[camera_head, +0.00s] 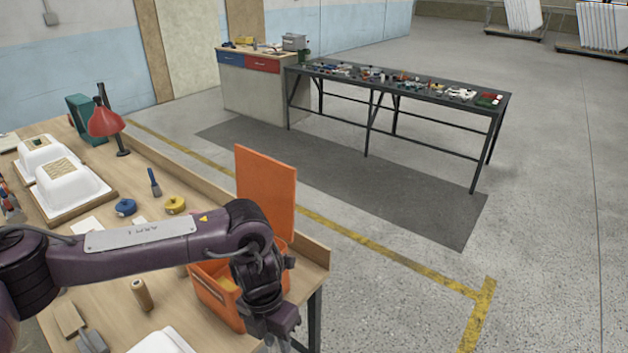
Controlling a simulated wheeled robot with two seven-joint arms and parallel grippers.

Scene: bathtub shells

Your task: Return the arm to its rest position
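My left arm comes in from the left and reaches across the wooden workbench (105,295). Its gripper (283,343) points down at the bottom edge of the view, near the bench's right end. The fingertips are partly cut off, so I cannot tell whether it is open or shut. My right gripper is not in view. Two white bathtub shells (72,187) (38,152) sit at the bench's left side. Part of another white shell (163,342) shows at the bottom edge.
An orange box (215,299) with a raised orange panel (266,190) stands behind my forearm. Blue tape (125,207), yellow tape (175,204), a brush (154,183), a wooden cylinder (141,294) and a red lamp (105,122) are on the bench. Open floor lies right.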

